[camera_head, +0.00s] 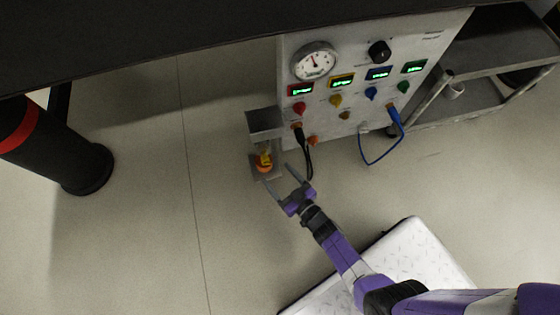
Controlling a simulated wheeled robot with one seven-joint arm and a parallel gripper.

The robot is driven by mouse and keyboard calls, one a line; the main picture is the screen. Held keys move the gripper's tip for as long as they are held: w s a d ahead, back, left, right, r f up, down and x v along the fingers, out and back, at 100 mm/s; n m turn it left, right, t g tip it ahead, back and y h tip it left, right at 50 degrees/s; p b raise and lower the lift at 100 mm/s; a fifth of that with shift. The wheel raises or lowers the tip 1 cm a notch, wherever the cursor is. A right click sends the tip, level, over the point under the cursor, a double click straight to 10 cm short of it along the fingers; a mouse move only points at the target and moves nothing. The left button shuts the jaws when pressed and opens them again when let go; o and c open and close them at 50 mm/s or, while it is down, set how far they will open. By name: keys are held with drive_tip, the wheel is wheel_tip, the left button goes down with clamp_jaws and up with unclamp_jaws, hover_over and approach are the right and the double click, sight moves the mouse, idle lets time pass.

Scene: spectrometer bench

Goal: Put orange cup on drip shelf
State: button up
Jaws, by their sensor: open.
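A small orange cup (263,167) with a yellow part sits in a small grey metal holder (264,122) at the left side of the panel. I take the holder's lower ledge (281,170) to be the drip shelf. The cup appears to rest on that ledge, but exact contact is too small to tell. My gripper (279,180) is open, its two fingers apart and pointing at the cup from the lower right. The fingertips are close to the cup and I see nothing held between them.
An instrument panel (345,60) with a gauge, displays and knobs stands to the right of the holder. Black and blue cables (372,162) hang from it. A grey cart (480,85) is at the right, a black post (75,165) at the left. Floor is clear left of the holder.

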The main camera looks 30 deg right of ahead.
drive_tip(key=shift+s, duration=0.35)
drive_tip(key=s+a+r+m+h, duration=0.1)
drive_tip(key=s+a+r, duration=0.2)
drive_tip(key=s+r, duration=0.3)
drive_tip(key=s+a+r+m+h, duration=0.1)
drive_tip(key=s+a+r, duration=0.2)
drive_tip(key=s+r, duration=0.35)
drive_tip(key=s+d+r, duration=0.2)
drive_tip(key=s+r, duration=0.2)
drive_tip(key=r, duration=0.4)
drive_tip(key=s+d+r+g, duration=0.1)
drive_tip(key=s+d+r, duration=0.2)
drive_tip(key=r, duration=0.5)
drive_tip(key=s+d+r+n, duration=0.1)
drive_tip(key=s+d+r, duration=0.2)
drive_tip(key=s+r, duration=0.2)
wheel_tip(320, 180, up, 3)
drive_tip(key=shift+r+y, duration=0.1)
drive_tip(key=shift+y, duration=0.3)
